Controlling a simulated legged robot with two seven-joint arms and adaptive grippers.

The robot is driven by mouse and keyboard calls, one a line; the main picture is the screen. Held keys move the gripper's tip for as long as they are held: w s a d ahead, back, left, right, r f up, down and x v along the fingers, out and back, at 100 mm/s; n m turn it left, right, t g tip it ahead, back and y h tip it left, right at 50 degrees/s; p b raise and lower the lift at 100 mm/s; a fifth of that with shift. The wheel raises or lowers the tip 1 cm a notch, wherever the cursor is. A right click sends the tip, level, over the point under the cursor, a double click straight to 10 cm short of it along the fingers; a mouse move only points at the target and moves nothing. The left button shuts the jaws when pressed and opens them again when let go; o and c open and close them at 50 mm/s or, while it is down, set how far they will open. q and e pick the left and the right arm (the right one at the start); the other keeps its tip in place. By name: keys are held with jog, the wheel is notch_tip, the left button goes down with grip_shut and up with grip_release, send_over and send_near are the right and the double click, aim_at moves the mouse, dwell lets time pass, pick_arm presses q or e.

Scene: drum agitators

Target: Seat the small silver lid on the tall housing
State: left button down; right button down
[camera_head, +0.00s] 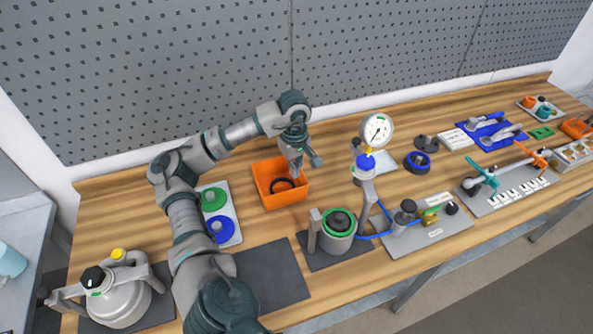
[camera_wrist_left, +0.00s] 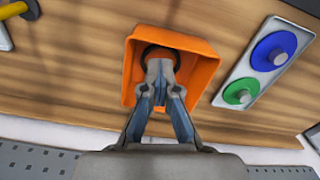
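My left gripper (camera_head: 297,172) reaches down into the orange bin (camera_head: 262,188). In the left wrist view its fingertips (camera_wrist_left: 160,72) come together in front of a dark ring (camera_wrist_left: 148,52). The dark ring (camera_head: 283,184) lies in the bin; whether the fingers touch it I cannot tell. A grey cylindrical housing (camera_head: 338,241) with a green ring on top stands on a dark mat right of the bin. A wide silver vessel (camera_head: 122,302) with a black knob stands at the lower left. I cannot pick out a small silver lid for certain. My right gripper is not in view.
A tray (camera_head: 228,212) with green and blue discs lies left of the bin. A dial gauge (camera_head: 376,130), blue hose and fittings panel (camera_head: 430,232) stand right of the housing. An empty dark mat (camera_head: 268,272) lies in front. A perforated panel rises behind the bench.

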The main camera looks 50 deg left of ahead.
pick_arm(q)
jog(key=shift+a+r, duration=0.1)
jog(key=shift+a, duration=0.15)
jog(key=shift+a, duration=0.15)
jog(key=shift+s+a, duration=0.1)
jog(key=shift+a, duration=0.4)
jog(key=shift+a, duration=0.35)
jog(key=shift+s+a, duration=0.15)
jog(key=shift+a, duration=1.15)
jog(key=shift+s+a, duration=0.1)
jog(key=shift+a, duration=1.2)
jog(key=shift+s+a, duration=0.15)
jog(key=shift+a, duration=1.2)
jog(key=shift+s+a+p, duration=0.1)
jog(key=shift+a+p, duration=0.5)
jog(key=shift+a, duration=0.8)
jog(key=shift+s+a+p, duration=0.1)
jog(key=shift+a+p, duration=0.65)
jog(key=shift+a, duration=0.65)
